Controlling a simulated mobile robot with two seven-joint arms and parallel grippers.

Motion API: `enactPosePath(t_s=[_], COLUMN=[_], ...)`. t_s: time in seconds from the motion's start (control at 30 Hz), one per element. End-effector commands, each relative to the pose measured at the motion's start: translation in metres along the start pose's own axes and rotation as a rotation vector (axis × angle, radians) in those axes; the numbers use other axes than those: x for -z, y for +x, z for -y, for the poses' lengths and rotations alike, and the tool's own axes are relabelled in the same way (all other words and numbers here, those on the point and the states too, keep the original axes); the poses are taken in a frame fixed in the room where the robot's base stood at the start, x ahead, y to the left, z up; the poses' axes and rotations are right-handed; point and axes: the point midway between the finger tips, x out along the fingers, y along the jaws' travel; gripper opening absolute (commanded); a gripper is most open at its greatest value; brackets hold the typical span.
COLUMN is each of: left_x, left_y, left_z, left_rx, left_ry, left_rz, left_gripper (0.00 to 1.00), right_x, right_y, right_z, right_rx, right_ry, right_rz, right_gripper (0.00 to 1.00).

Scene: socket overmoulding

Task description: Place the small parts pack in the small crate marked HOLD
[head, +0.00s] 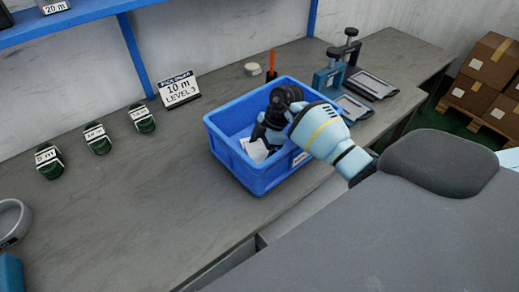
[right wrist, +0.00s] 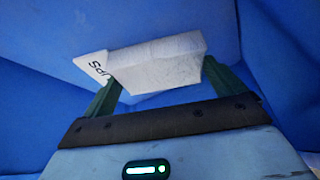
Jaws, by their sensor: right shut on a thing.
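The small parts pack (head: 256,151) is a small white packet, low inside the blue crate (head: 232,171). My right gripper (head: 263,139) reaches down into this crate and is shut on the pack. In the right wrist view the pack (right wrist: 160,62) sits tilted between the two dark green fingers, with part of some black lettering showing. Blue crate walls (right wrist: 40,60) surround it there. Whether the pack touches the crate floor I cannot tell. A white label on the crate's side is too small to read. My left gripper is not in view.
Several dark green labelled items (head: 98,140) are at left. A blue clamp fixture (head: 327,77) and flat grey plates (head: 371,85) are at right.

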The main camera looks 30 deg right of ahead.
Motion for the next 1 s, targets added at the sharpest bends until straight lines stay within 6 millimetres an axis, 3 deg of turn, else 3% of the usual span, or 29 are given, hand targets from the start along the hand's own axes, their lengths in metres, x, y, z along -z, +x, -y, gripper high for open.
enactPosePath(t_s=[0.3,0.33,0.37,0.67,0.83,1.0], left_x=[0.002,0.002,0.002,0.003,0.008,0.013], left_y=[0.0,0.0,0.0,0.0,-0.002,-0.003], left_z=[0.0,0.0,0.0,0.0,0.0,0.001], left_rx=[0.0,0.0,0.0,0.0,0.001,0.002], left_ry=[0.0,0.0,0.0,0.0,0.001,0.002], left_rz=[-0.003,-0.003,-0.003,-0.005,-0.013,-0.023], left_gripper=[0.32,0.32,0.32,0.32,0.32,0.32], right_x=[-0.001,-0.001,-0.001,0.0,0.0,0.001], right_y=[0.001,0.001,0.001,-0.003,-0.024,-0.059], right_z=[-0.001,-0.001,-0.001,-0.001,-0.002,-0.002], right_rx=[-0.002,-0.002,-0.002,-0.004,-0.007,-0.01], right_ry=[-0.001,0.0,-0.001,-0.001,-0.001,-0.002], right_rz=[0.0,0.0,0.0,-0.001,0.0,0.0], right_gripper=[0.72,0.96,1.0,1.0,1.0,1.0])
